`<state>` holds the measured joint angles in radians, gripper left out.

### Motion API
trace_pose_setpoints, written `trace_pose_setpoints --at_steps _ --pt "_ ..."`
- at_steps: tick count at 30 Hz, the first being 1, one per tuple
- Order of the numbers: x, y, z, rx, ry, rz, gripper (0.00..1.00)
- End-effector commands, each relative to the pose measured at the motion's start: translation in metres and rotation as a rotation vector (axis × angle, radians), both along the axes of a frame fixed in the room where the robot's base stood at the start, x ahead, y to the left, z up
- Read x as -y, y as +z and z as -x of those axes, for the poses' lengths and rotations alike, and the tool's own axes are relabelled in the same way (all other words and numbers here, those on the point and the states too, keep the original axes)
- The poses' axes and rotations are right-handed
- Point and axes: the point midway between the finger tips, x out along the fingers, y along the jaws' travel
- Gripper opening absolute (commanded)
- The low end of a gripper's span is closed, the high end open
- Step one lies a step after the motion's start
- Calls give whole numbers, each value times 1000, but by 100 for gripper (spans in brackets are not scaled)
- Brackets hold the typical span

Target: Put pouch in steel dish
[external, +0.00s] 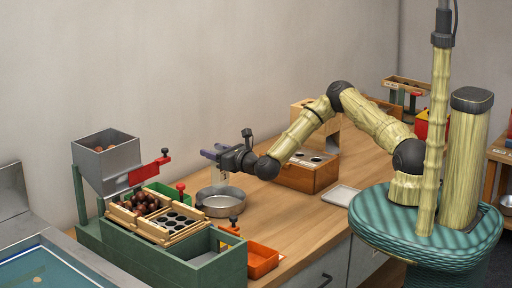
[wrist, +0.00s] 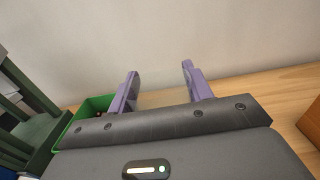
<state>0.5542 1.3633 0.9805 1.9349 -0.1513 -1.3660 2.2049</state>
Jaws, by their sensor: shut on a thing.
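My gripper (external: 210,155) has purple fingers and is shut on a pale, see-through pouch (external: 219,178). The pouch hangs down from the fingers over the round steel dish (external: 222,210). I cannot tell whether its lower end touches the dish. In the wrist view the fingers (wrist: 158,92) stand apart, with a faint pale patch of the pouch (wrist: 160,98) between them. The steel dish is not visible in the wrist view.
A green station with a grey hopper (external: 104,162), chestnuts (external: 145,203) and a holed tray stands left of the dish. An orange bin (external: 262,261) lies in front. A wooden box (external: 308,176) stands to the right. A white plate (external: 341,195) lies near the table edge.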

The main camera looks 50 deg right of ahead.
Motion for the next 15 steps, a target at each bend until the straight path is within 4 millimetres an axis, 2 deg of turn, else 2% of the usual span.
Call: trace_pose_setpoints --at_steps 1,15 --pt "0 -8 0 0 0 0 17" --pt "0 -53 0 0 -1 1 17"
